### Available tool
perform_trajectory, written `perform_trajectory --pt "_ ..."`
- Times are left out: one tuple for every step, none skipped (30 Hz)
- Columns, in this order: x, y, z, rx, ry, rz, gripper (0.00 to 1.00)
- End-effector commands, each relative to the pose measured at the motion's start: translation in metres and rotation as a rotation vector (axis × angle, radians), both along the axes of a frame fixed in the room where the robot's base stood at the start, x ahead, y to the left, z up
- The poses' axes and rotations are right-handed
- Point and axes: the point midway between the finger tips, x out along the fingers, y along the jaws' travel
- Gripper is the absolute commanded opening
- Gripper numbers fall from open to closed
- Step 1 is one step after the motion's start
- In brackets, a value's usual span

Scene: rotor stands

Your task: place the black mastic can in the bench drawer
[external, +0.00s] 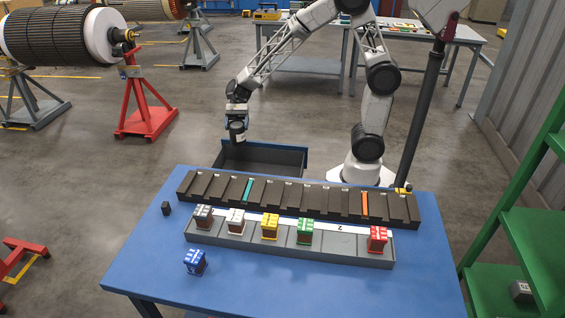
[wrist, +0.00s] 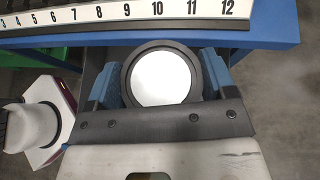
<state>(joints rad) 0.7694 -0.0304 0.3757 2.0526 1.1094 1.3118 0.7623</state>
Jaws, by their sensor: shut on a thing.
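The black mastic can (external: 238,132) is held upright, or nearly so, in my gripper (external: 237,122). In the wrist view the can (wrist: 162,76) shows a pale round top inside a black rim. The blue fingers of my gripper (wrist: 162,84) press on its left and right sides. The bench drawer (external: 285,160) is pulled out from the far side of the blue bench and looks empty where its inside shows. The can hangs above the drawer's far left part in the external view; its exact height over it is hard to tell.
The blue bench (external: 150,248) carries a dark slotted block (external: 325,200) and a grey tray (external: 290,240) with several coloured blocks. A loose blue block (external: 195,262) and a small black block (external: 166,208) stand on the left. A numbered strip (wrist: 130,14) crosses the wrist view.

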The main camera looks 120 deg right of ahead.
Motion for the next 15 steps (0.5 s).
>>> perform_trajectory --pt "0.0 0.0 -0.019 0.005 0.004 0.0 0.41" --pt "0.0 0.0 -0.029 0.005 0.004 0.0 0.41" --pt "0.0 0.0 -0.042 0.005 0.005 0.0 0.41" --pt "0.0 0.0 -0.052 0.005 0.005 0.0 0.41" --pt "0.0 0.0 -0.06 0.004 0.004 0.001 0.41" --pt "0.0 0.0 -0.071 0.005 0.004 0.0 0.41" --pt "0.0 0.0 -0.078 0.003 0.003 0.0 0.41" --pt "0.0 0.0 -0.085 0.003 0.003 -0.001 0.41" --pt "0.0 0.0 -0.094 0.003 0.002 -0.001 0.41" --pt "0.0 0.0 -0.1 0.003 0.002 0.0 0.41" --pt "0.0 0.0 -0.105 0.003 0.002 0.0 0.41" --pt "0.0 0.0 -0.11 0.002 0.001 0.001 0.41" --pt "0.0 0.0 -0.114 0.001 0.0 0.001 0.41" --pt "0.0 0.0 -0.117 0.001 0.0 0.001 0.41" --pt "0.0 0.0 -0.122 0.001 0.001 0.0 0.41"
